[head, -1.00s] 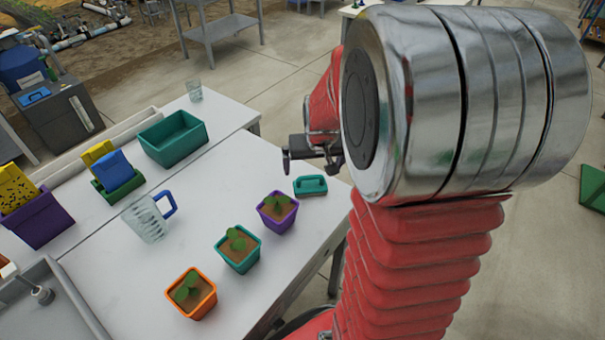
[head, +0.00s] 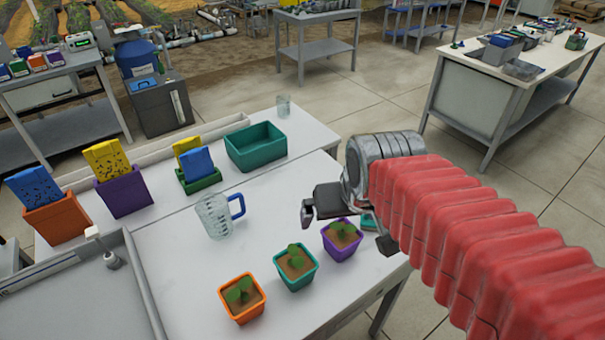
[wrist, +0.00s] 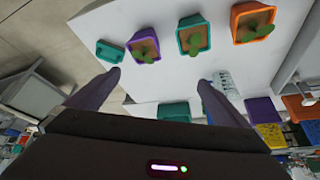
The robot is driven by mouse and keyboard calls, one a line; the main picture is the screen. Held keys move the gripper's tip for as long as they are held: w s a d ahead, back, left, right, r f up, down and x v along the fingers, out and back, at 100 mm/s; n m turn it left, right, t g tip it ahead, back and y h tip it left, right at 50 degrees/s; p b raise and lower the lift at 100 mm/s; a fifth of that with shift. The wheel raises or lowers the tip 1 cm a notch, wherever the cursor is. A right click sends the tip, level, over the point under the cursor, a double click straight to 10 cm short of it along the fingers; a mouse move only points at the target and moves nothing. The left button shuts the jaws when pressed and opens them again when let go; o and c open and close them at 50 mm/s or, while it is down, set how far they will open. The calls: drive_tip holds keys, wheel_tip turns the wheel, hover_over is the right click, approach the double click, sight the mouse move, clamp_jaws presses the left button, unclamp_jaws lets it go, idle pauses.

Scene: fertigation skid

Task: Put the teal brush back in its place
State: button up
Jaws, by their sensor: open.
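The teal brush (head: 368,222) lies on the white bench, just beyond the purple pot, partly hidden by my gripper in the head view. The wrist view shows the brush (wrist: 110,51) whole, on the bench by its edge, near the left fingertip in the picture. My gripper (head: 347,228) is open with nothing between its fingers, seemingly above the bench near the brush. The wrist view shows both fingers (wrist: 159,82) spread apart. An empty teal bin (head: 255,148) stands at the back of the bench.
Purple (head: 341,240), teal (head: 295,268) and orange (head: 242,300) plant pots line the front edge. A clear jug (head: 215,217) stands mid-bench. Orange (head: 58,222), purple (head: 124,193) and green (head: 200,182) holders stand behind. A clear cup (head: 283,106) is at the far corner.

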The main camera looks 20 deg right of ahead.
drive_tip(key=s+a+r+n, duration=0.1)
drive_tip(key=s+a, duration=0.3)
drive_tip(key=s, duration=0.1)
drive_tip(key=shift+s+r+y, duration=0.2)
drive_tip(key=shift+s+y, duration=0.1)
